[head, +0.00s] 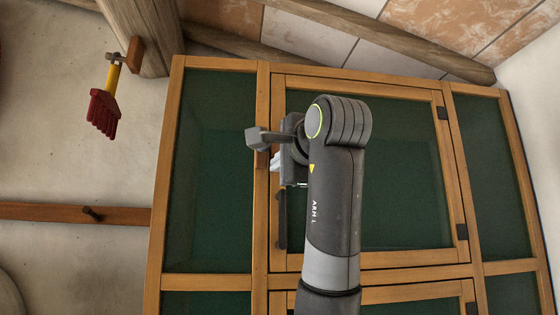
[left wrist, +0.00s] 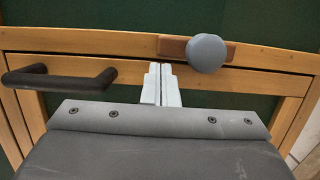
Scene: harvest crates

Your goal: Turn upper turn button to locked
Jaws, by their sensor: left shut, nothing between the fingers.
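The upper turn button is a brown wooden bar (left wrist: 172,46) with a round grey knob (left wrist: 207,53), seen in the left wrist view. The bar lies lengthwise along the cabinet's post, beside the upper door's edge. In the head view I cannot make the button out; my wrist covers that area. The upper door (head: 400,90) is a wooden frame with a green panel and looks closed. My left gripper (head: 274,162) is shut and empty at the door's handle-side edge. In the left wrist view its pale fingertips (left wrist: 160,66) are just below the bar's left end; I cannot tell whether they touch.
A dark handle (head: 281,218) is on the door below my left gripper; it also shows in the left wrist view (left wrist: 60,80). A lower door (head: 400,294) is beneath. A red brush (head: 104,112) hangs on the left wall, above a wooden rail with a peg (head: 92,213).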

